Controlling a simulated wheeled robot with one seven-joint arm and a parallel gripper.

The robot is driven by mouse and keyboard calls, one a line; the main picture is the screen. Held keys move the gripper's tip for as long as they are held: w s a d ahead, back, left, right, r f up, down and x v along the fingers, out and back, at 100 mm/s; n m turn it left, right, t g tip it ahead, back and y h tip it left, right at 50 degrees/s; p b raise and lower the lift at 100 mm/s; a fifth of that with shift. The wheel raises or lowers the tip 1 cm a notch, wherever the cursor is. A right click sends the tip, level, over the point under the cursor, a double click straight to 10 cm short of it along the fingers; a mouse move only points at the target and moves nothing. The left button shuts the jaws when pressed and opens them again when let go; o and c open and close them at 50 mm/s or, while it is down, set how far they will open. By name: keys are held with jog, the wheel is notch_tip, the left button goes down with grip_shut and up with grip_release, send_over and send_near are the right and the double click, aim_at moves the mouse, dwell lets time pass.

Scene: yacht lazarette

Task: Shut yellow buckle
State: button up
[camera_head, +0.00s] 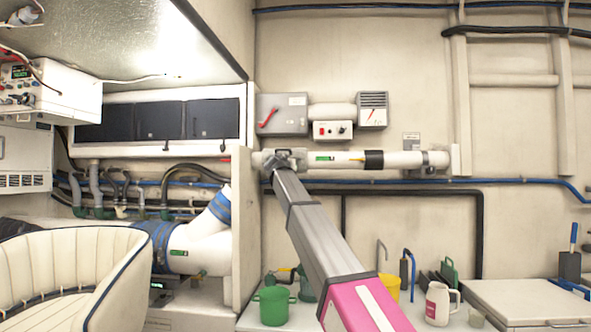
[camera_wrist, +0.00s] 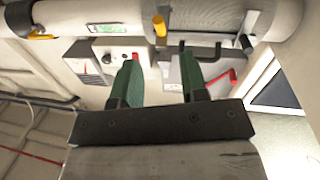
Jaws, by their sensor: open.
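In the wrist view, a small yellow piece (camera_wrist: 160,27) stands on the white pipe, ahead of the gap between my fingers. A second yellow piece (camera_wrist: 18,20) with a black part lies on the pipe at the upper left; it also shows by the black band in the head view (camera_head: 357,159). I cannot tell for sure which one is the yellow buckle. My gripper (camera_wrist: 160,75) is open, its green fingers apart with nothing between them. In the head view my gripper (camera_head: 283,160) is at the pipe's left part and hides what lies behind it.
The white pipe (camera_head: 408,159) runs along the wall. Above it are a grey box with a red handle (camera_head: 282,115), a white control box (camera_head: 332,130) and a vented box (camera_head: 372,108). A partition edge (camera_head: 241,220) stands close left of my arm. Below is a bench with a green pot (camera_head: 273,306).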

jog(key=w, duration=0.3)
jog(key=w+d, duration=0.1)
jog(key=w, duration=0.5)
jog(key=shift+w+d, duration=0.15)
jog(key=shift+d, duration=0.25)
jog(key=shift+c, duration=0.3)
grip_shut()
